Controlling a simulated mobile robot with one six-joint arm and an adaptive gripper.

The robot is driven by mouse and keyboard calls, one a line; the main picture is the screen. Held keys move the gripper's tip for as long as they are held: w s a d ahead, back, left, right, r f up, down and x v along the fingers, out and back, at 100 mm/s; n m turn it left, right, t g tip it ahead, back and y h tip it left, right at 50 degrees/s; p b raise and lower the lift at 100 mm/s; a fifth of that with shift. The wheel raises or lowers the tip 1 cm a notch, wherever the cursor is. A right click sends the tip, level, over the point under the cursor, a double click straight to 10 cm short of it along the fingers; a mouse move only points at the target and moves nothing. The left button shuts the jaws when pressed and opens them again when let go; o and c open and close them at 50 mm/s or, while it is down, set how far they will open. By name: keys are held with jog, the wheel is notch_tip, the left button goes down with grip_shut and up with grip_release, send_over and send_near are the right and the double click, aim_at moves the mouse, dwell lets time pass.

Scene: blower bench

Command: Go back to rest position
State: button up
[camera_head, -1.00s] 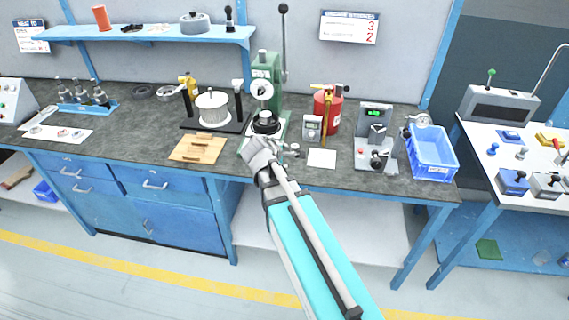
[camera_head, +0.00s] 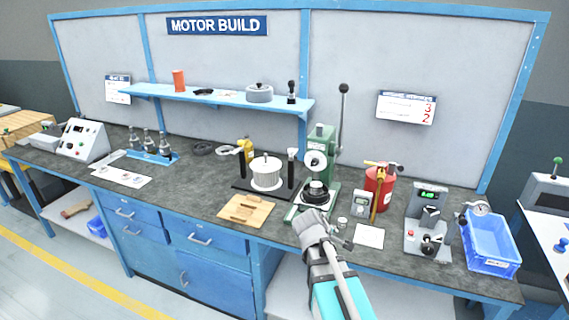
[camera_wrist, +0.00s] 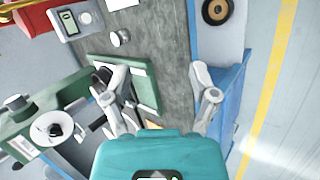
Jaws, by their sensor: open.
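My gripper (camera_head: 328,236) is at the front edge of the bench in the head view, just in front of the green arbor press (camera_head: 319,165). The press base (camera_wrist: 138,82) shows beside the left finger in the wrist view. Part of the press's lower front is close to my gripper in the head view, and I cannot tell whether they touch.
A wooden board (camera_head: 247,209), a white rotor on a stand (camera_head: 266,173), a red canister (camera_head: 378,188), a meter (camera_head: 361,203), a test stand (camera_head: 428,222) and a blue bin (camera_head: 490,243) crowd the bench top (camera_head: 198,179). Floor in front is clear.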

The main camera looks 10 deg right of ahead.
jog(key=s+a+f+m+g+y+p, duration=0.2)
jog(key=s+a+m+g+y, duration=0.3)
jog(key=s+m, duration=0.4)
jog(key=s+a+y, duration=0.1)
jog(key=s+a, duration=0.1)
jog(key=s, duration=0.1)
jog(key=shift+a+m, duration=0.2)
jog(key=shift+m, duration=0.1)
dwell(0.7)
